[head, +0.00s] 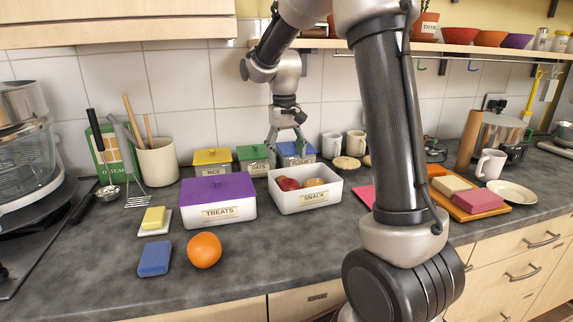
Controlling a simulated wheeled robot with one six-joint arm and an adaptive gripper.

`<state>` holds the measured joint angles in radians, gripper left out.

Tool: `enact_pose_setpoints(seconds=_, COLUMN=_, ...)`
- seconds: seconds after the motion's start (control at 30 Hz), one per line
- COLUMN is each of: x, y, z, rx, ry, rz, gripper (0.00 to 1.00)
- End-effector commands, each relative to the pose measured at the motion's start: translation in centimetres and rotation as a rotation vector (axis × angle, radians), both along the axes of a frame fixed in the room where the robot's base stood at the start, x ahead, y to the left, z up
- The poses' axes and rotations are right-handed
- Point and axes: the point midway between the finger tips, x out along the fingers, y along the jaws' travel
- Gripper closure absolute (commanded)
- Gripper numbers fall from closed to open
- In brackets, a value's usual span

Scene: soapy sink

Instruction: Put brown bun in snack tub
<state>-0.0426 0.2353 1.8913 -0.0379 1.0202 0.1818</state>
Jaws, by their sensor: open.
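The snack tub (305,203) is a white open box labelled SNACK near the middle of the counter. A red apple (289,184) and a brown rounded item (314,182) that looks like a bun lie inside it; their lower parts are hidden by the front wall. My gripper (287,146) is open and points down behind and above the tub's back edge, in front of the blue-lidded flour box (297,153). I see nothing between its fingers.
A purple-lidded treats box (219,203) stands left of the tub. An orange (204,250) and a blue sponge (155,258) lie in front. A pie-like item (346,163) and mugs (355,143) stand behind right. My arm hides counter to the right.

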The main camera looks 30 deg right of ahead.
Motion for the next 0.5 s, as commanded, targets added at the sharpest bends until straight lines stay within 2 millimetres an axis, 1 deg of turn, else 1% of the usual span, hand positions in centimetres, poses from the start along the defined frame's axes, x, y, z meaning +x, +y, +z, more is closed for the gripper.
enact_pose_setpoints(seconds=0.03, x=0.1, y=0.0, z=0.9, rx=0.001, ry=-0.004, rz=0.0, gripper=0.32)
enact_pose_setpoints(seconds=0.2, x=0.0, y=0.1, z=3.0, rx=0.001, ry=-0.003, rz=0.0, gripper=0.32)
enact_pose_setpoints(seconds=0.27, x=-0.4, y=0.1, z=3.7, rx=0.001, ry=-0.007, rz=0.001, gripper=0.32)
enact_pose_setpoints(seconds=0.3, x=-0.9, y=0.0, z=4.2, rx=0.001, ry=-0.014, rz=0.003, gripper=0.32)
enact_pose_setpoints(seconds=0.37, x=-2.2, y=-0.1, z=5.1, rx=0.004, ry=-0.031, rz=0.008, gripper=0.32)
enact_pose_setpoints(seconds=0.47, x=-5.8, y=-0.4, z=7.2, rx=0.009, ry=-0.08, rz=0.023, gripper=0.32)
enact_pose_setpoints(seconds=0.5, x=-7.7, y=-0.5, z=7.9, rx=0.011, ry=-0.103, rz=0.029, gripper=0.32)
